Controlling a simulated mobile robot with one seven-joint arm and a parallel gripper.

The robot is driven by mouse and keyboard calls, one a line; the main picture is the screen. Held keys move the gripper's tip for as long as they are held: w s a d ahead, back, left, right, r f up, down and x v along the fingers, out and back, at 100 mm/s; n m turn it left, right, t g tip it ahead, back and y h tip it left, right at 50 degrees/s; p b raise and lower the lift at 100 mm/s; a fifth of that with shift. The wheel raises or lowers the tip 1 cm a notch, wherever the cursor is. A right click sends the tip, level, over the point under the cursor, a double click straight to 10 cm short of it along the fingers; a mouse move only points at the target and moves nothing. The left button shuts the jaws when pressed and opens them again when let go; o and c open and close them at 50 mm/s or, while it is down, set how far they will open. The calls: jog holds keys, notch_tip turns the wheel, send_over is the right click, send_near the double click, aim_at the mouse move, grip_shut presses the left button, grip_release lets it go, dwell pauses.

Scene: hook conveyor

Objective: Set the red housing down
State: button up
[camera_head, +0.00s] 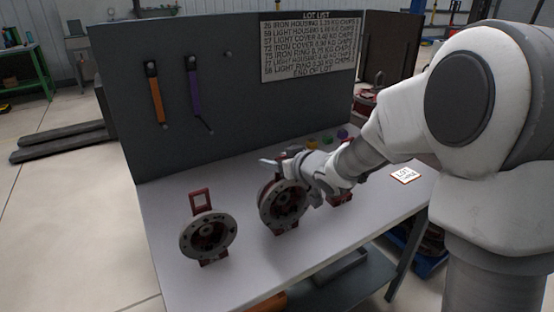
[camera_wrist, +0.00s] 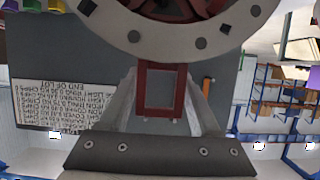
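A red housing with a grey, bolt-holed flange ring (camera_head: 283,207) is at the middle of the table. My gripper (camera_head: 287,160) is at its top, coming from the right. In the wrist view, the gripper fingers (camera_wrist: 162,95) lie on both sides of the housing's red rectangular handle (camera_wrist: 160,88) and appear shut on it. The grey ring (camera_wrist: 180,42) is beyond the handle. The housing looks nearly upright, its foot low at the table top; I cannot tell whether it touches. A similar red housing (camera_head: 209,236) stands upright on the left, apart from it.
The grey table (camera_head: 330,240) has bare room in front. Another red part (camera_head: 341,197) is partly hidden behind my arm. A lot card (camera_head: 405,175) lies at the right. Small coloured items (camera_head: 327,138) stand at the back. A panel with a lot list (camera_head: 308,47) rises behind.

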jog(key=shift+o, duration=1.3)
jog(key=shift+r, duration=0.1)
